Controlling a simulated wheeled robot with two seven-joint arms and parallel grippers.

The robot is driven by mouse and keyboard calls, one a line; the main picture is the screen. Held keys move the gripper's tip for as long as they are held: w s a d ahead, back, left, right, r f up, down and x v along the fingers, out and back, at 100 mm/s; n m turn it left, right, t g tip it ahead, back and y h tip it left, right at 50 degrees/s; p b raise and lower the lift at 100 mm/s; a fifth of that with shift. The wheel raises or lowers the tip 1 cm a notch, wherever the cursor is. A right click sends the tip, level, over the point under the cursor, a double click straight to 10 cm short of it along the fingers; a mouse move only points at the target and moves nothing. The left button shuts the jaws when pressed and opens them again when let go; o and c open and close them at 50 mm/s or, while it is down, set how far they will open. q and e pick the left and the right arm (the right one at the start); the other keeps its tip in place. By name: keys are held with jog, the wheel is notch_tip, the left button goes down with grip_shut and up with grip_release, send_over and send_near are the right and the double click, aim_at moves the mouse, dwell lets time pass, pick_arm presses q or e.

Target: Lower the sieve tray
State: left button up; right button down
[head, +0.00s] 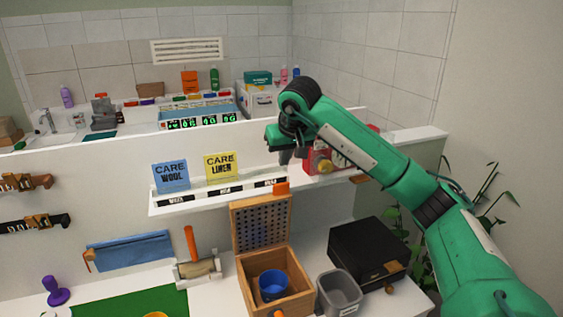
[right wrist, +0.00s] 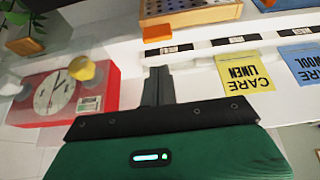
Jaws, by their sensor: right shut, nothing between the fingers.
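The sieve tray (head: 262,225) is a wooden panel with many dark holes. It stands raised, about upright, at the back of an open wooden box (head: 244,272). An orange tab (head: 281,188) sits at its top right corner. Part of the tray also shows at the top edge of the right wrist view (right wrist: 190,10), with the orange tab (right wrist: 158,32) near it. My right gripper (head: 285,157) is above and behind the tray, apart from it, near the shelf. Its fingers (right wrist: 157,85) are shut and empty. My left gripper is not in view.
A blue cup (head: 272,285) is inside the box. A grey bin (head: 339,293) and a black case (head: 368,252) stand to its right. A shelf holds blue (head: 171,176) and yellow (head: 221,166) care cards and a red timer box (head: 325,160) close to my right gripper.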

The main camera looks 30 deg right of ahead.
aim_at(280, 185)
jog(key=p+x, duration=0.2)
jog(key=x, duration=0.5)
jog(key=shift+w+f+p, duration=0.15)
jog(key=shift+f+p, duration=0.1)
jog(key=shift+p, duration=0.1)
jog(key=shift+w+f, duration=0.2)
jog(key=shift+f, duration=0.35)
